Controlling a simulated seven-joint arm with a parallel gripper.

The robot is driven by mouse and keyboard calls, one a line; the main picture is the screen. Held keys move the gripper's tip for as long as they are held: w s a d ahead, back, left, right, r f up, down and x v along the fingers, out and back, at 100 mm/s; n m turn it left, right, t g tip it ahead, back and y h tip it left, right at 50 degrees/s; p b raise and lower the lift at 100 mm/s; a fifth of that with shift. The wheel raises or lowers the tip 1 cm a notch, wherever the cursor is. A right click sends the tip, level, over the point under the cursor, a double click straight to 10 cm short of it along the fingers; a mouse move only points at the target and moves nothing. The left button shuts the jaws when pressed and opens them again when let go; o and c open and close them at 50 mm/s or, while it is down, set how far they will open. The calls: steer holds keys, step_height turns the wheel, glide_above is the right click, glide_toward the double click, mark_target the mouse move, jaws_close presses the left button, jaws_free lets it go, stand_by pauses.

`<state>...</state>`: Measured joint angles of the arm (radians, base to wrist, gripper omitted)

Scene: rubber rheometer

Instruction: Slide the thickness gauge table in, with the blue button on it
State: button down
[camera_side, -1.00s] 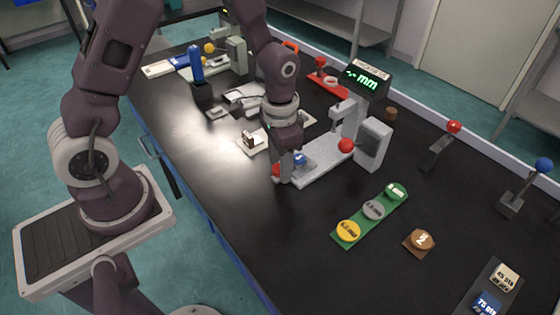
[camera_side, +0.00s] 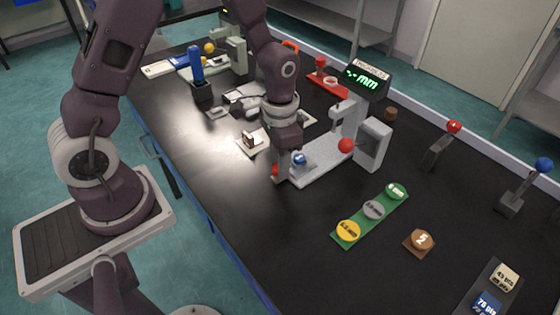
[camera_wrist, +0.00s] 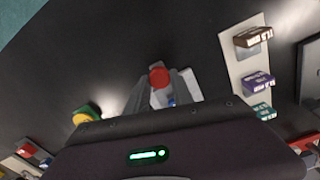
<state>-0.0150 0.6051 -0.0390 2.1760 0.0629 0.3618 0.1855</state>
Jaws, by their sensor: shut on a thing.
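The thickness gauge (camera_side: 354,135) stands mid-bench in the side view, with a grey body and a green "mm" display (camera_side: 366,80). Its low table (camera_side: 328,160) reaches toward my arm. A blue button (camera_side: 299,159) sits on the table, close to my gripper. A red knob (camera_side: 275,170) is at the table's near end, partly hidden by my gripper (camera_side: 283,168). In the wrist view the red knob (camera_wrist: 159,78) shows between the fingers of my gripper (camera_wrist: 160,86), which is shut on it. Only a bit of the blue button shows behind it.
A green strip (camera_side: 372,213) with yellow, grey and green buttons lies in front of the gauge. A brown block (camera_side: 420,241) is beside it. A white plate with a small brown piece (camera_side: 251,140) lies left of my gripper. Red (camera_side: 454,127) and blue (camera_side: 544,164) knobbed levers stand at right.

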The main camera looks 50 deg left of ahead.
stand_by(0.6)
steer(key=w, duration=1.1)
steer(key=shift+w, duration=0.3)
steer(key=shift+r, duration=0.1)
steer(key=c, duration=1.4)
jaws_free()
steer(key=shift+w, duration=0.1)
steer(key=o, duration=0.3)
step_height(320, 180, up, 7)
